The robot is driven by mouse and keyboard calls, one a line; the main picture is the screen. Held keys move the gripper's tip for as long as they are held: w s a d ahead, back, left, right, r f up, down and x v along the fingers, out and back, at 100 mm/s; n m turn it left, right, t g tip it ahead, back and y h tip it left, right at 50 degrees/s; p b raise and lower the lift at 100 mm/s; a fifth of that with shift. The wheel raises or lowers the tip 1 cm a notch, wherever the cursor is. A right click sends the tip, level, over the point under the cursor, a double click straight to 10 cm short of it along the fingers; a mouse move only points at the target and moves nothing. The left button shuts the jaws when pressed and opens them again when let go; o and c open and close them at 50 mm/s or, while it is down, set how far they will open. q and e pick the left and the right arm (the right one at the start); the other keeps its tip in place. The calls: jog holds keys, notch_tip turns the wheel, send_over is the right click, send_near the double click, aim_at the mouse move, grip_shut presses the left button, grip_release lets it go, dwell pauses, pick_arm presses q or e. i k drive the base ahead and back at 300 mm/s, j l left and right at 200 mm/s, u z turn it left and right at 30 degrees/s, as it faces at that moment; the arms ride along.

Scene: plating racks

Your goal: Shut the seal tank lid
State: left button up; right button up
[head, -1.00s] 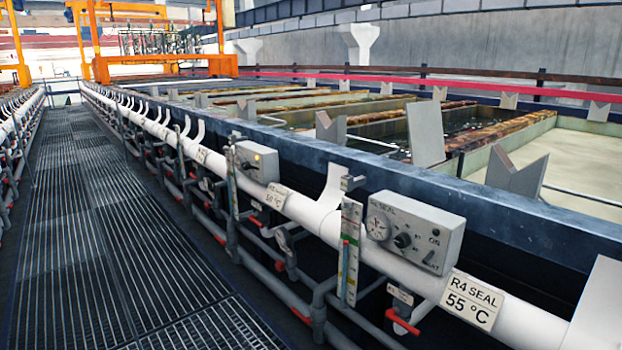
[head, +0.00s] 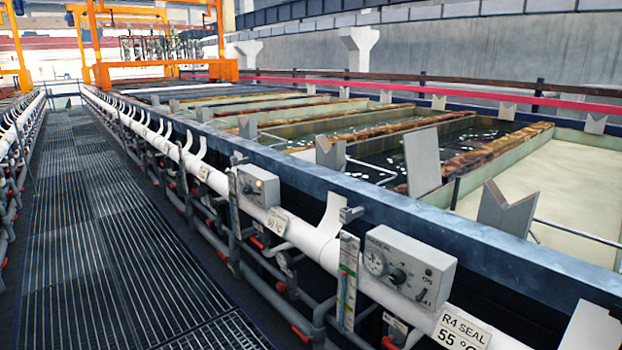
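The R4 SEAL label (head: 462,330), reading 55 °C, hangs on the white pipe at the lower right. A grey control box (head: 408,268) with a dial, a knob and an ON mark sits just above it. Behind the blue-black rim (head: 420,226) lies a wide pale surface (head: 570,185) at the right. I cannot tell whether it is liquid or a cover. A flat grey plate (head: 422,160) stands upright near its left side; I cannot tell whether it is the lid. Neither gripper is in view.
A dark grated walkway (head: 95,230) runs clear along the left. The white pipe (head: 300,233) and red-handled valves line the tanks. Grey V-shaped rests (head: 505,207) stand along the rims. An orange gantry (head: 150,70) stands far back.

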aim_at(421, 152)
jog(key=j+z, duration=0.1)
jog(key=z, duration=0.25)
jog(key=i+j+z, duration=0.1)
jog(key=z, duration=0.3)
jog(key=j+z, duration=0.1)
jog(key=z, duration=0.25)
jog(key=j+z, duration=0.35)
jog(key=j, duration=0.5)
jog(key=j+z, duration=0.3)
jog(key=j, duration=0.55)
jog(key=k+j+z, duration=0.1)
jog(key=j+z, duration=0.25)
jog(key=j, duration=0.45)
